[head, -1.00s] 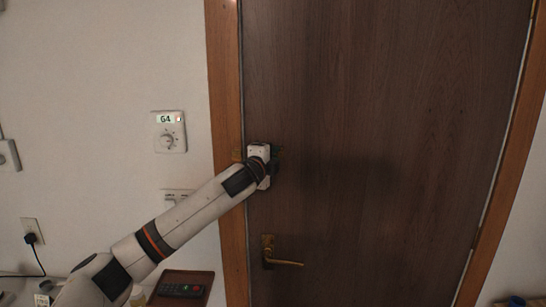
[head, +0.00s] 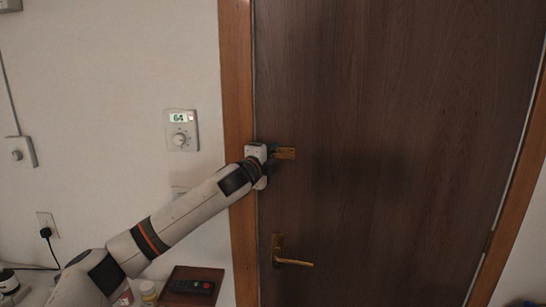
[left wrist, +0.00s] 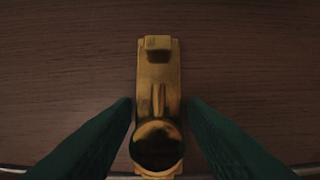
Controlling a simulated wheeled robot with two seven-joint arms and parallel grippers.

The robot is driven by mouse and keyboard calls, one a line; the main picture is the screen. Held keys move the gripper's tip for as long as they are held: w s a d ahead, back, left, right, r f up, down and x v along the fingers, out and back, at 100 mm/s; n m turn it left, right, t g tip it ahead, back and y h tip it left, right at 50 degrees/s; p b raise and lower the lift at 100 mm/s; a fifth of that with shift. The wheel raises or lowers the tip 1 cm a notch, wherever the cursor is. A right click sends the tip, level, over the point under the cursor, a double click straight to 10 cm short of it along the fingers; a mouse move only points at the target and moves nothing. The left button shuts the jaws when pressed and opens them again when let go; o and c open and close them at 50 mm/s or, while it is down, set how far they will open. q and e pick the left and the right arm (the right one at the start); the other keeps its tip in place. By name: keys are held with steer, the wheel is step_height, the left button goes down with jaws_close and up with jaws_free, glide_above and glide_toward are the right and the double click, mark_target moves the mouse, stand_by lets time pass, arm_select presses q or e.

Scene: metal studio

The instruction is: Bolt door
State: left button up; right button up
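The brown wooden door (head: 400,110) is closed in its frame. A brass bolt (head: 285,153) is mounted on it near the left edge, above the handle. My left gripper (head: 272,156) is at the bolt, by the door's left edge. In the left wrist view the bolt (left wrist: 159,75) points straight up the picture, with a round dark-brass knob (left wrist: 157,146) at its lower end. The green fingers of the left gripper (left wrist: 160,112) stand apart on both sides of the bolt, with the knob between them. The bolt's frame end is hidden in the head view. My right gripper is not in view.
A brass lever handle (head: 292,263) sits lower on the door. The wooden door frame (head: 238,80) runs beside my left gripper. A thermostat (head: 181,131) is on the wall at left. A brown tray (head: 190,285) with a remote lies below the arm.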

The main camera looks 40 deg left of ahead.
arm_select(q)
steer(key=shift+s+d, duration=0.15)
steer(key=shift+s, duration=0.05)
steer(key=s+d+b, duration=0.1)
steer(key=s+b, duration=0.5)
steer(key=s, duration=0.5)
steer(key=shift+s+d, duration=0.25)
steer(key=shift+d, duration=0.05)
